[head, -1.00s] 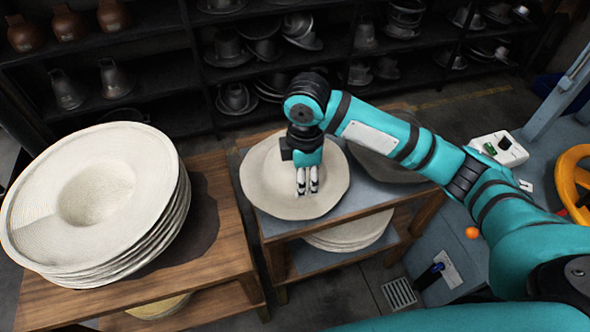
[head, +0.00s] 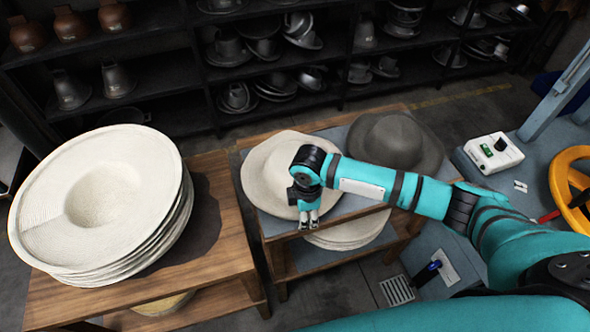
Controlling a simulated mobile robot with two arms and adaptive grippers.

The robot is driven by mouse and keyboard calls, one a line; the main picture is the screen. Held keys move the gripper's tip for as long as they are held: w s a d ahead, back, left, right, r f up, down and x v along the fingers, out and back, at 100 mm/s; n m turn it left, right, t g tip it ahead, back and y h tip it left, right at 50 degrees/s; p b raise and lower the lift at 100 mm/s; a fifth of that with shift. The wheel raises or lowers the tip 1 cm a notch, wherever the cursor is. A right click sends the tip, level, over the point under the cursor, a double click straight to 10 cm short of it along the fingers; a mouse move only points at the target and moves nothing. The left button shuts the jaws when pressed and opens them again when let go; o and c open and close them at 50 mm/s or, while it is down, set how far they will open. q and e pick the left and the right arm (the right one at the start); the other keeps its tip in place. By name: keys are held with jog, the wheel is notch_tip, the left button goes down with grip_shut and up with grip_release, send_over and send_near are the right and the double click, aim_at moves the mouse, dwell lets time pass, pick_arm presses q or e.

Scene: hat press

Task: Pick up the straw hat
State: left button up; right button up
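A pale straw hat (head: 262,170) lies brim down on the small side table. My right gripper (head: 309,219) points down over the front right part of its brim. Two short fingers show close together, but whether they are open or shut on the brim edge is unclear. My forearm hides the hat's right side. A stack of several pale wide-brimmed straw hats (head: 45,222) sits on the wooden table at left, the top one with its hollow facing up. My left gripper is not in view.
A dark grey hat (head: 395,143) lies beside the pale hat on the side table (head: 282,229). More pale hats (head: 345,238) lie on its lower shelf. Dark shelves (head: 170,105) with metal hat forms stand behind. A yellow wheel (head: 572,185) and white control box (head: 493,152) are at right.

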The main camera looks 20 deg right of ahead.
jog(key=shift+f, duration=0.25)
grip_shut()
jog(key=shift+r, duration=0.15)
